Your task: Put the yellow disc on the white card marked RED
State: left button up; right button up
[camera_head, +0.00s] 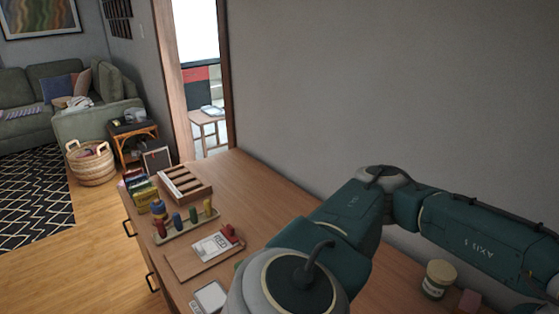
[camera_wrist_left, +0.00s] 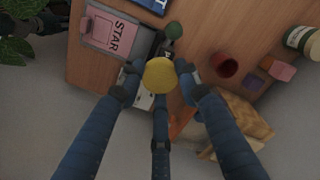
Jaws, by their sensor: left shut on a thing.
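The yellow disc (camera_wrist_left: 159,75) is between the fingertips of my left gripper (camera_wrist_left: 160,84) in the left wrist view, and the gripper is shut on it. The disc hides part of what lies behind it. No card on which I can read RED shows. In the head view a white card (camera_head: 210,246) lies on a wooden board (camera_head: 183,264), and another pale card or tray (camera_head: 209,298) lies nearer; their lettering is too small to read. The disc and both gripper tips do not show in the head view, where a large teal arm of mine covers the front of the table.
A pink card marked STAR (camera_wrist_left: 113,33) lies left of the disc. A red cup-like thing (camera_wrist_left: 224,66), a pink block (camera_wrist_left: 283,71) and a jar (camera_wrist_left: 301,40) are to the right. The head view shows a peg stand (camera_head: 187,230) and a slotted wooden rack (camera_head: 185,184).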

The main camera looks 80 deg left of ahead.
aim_at(210, 247)
jog(key=k+j+u, duration=0.4)
jog(key=j+u, duration=0.2)
jog(key=k+j+u, duration=0.15)
jog(key=j+u, duration=0.15)
jog(key=j, duration=0.15)
jog(key=k+j+u, duration=0.1)
jog(key=j+u, duration=0.2)
jog(key=k+j, duration=0.1)
jog(key=j, duration=1.05)
jog(key=k, duration=0.05)
